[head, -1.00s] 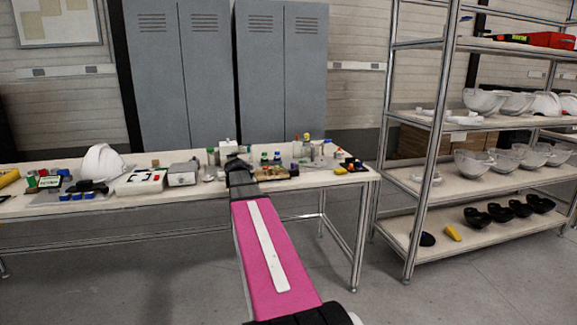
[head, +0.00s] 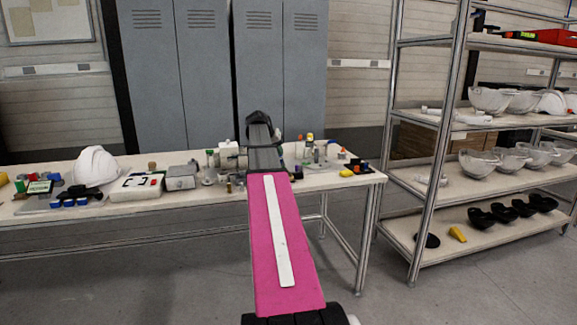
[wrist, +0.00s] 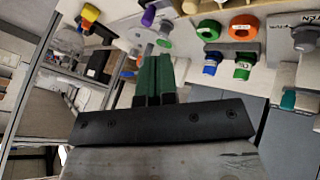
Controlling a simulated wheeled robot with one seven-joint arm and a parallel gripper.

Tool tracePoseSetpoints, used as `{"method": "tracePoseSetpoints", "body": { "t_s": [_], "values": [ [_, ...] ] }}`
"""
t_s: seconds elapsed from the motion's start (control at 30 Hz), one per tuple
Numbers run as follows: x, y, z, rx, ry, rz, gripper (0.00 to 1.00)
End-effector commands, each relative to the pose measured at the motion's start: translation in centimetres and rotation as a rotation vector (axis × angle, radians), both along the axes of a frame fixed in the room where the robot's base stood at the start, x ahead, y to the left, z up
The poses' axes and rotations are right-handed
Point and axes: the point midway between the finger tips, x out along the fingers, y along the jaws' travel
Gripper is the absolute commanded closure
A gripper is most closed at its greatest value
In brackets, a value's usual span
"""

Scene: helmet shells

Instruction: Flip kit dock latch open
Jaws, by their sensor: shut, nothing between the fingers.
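My gripper (head: 258,118) is raised above the back of the workbench, in front of the grey lockers. In the wrist view its dark green fingers (wrist: 154,78) are together with nothing between them. It touches nothing that I can see. I cannot make out the kit dock or its latch for certain in either view. My arm hides the part of the bench straight below it. A grey box (head: 181,177) sits on the bench left of my arm, beside a white case with dark and red marks (head: 137,187).
A white helmet (head: 96,166) stands on the bench at the left. Small bottles (head: 309,148) stand right of my arm. In the wrist view, blue (wrist: 211,62) and green (wrist: 243,66) capped items lie beyond the fingers. A metal shelf with helmet shells (head: 497,161) stands at the right.

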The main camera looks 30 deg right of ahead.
Motion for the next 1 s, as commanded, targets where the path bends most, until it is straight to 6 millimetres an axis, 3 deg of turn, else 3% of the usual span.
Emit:
{"method": "tracePoseSetpoints", "body": {
  "t_s": [0.27, 0.7, 1.0],
  "values": [
    [0.1, -0.4, -0.6, 0.001, 0.0, 0.001, 1.0],
    [0.3, -4.6, -6.2, 0.001, 0.002, 0.0, 1.0],
    [0.3, -5.9, -8.0, 0.001, 0.0, 0.001, 1.0]
  ]
}}
